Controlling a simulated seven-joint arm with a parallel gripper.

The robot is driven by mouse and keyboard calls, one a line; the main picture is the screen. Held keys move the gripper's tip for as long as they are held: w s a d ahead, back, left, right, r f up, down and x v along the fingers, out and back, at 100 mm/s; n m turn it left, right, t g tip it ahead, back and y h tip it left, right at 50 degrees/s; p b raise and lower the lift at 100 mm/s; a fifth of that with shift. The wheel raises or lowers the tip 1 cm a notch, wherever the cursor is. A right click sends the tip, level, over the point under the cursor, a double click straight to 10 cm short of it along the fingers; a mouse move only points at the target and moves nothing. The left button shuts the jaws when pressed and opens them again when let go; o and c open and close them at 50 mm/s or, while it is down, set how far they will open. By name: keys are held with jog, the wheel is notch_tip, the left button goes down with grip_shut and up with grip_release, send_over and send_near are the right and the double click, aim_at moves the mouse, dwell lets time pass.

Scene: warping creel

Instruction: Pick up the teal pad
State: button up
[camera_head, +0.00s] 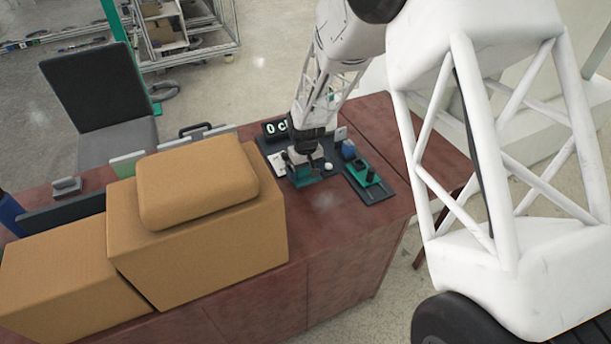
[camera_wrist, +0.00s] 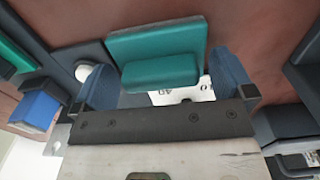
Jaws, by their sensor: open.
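The teal pad (camera_wrist: 155,42) lies flat in the upper middle of the wrist view, with a thicker teal raised part (camera_wrist: 160,73) along its near edge. My gripper (camera_wrist: 163,70) is open. Its two blue fingers stand on either side of the raised part, with a visible gap at each side, and nothing is held. In the head view the pad (camera_head: 304,177) shows only partly below my gripper (camera_head: 304,162), whose fingers hide some of it. Whether the fingertips are at the pad's height cannot be told.
A white round knob (camera_wrist: 83,72) is close beside the left finger. A display (camera_head: 275,129) stands behind. Large tan boxes (camera_head: 200,235) fill the table's left; the front right is clear.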

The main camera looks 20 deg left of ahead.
aim_at(306, 170)
jog(key=c, duration=1)
jog(key=shift+r, duration=0.15)
jog(key=shift+r, duration=0.5)
jog(key=shift+s+d+r, duration=0.1)
jog(key=shift+s+r, duration=0.1)
jog(key=shift+r, duration=0.4)
jog(key=shift+s+d+r, duration=0.1)
jog(key=shift+s+r, duration=0.05)
jog(key=shift+r, duration=0.4)
jog(key=s+d, duration=0.2)
jog(key=s, duration=0.2)
jog(key=s+d+r, duration=0.1)
jog(key=s+d, duration=0.2)
jog(key=s, duration=0.1)
jog(key=s+d, duration=0.3)
jog(key=s, duration=0.1)
jog(key=shift+s+d+r, duration=0.2)
jog(key=shift+s+d, duration=0.05)
jog(key=shift+s, duration=0.1)
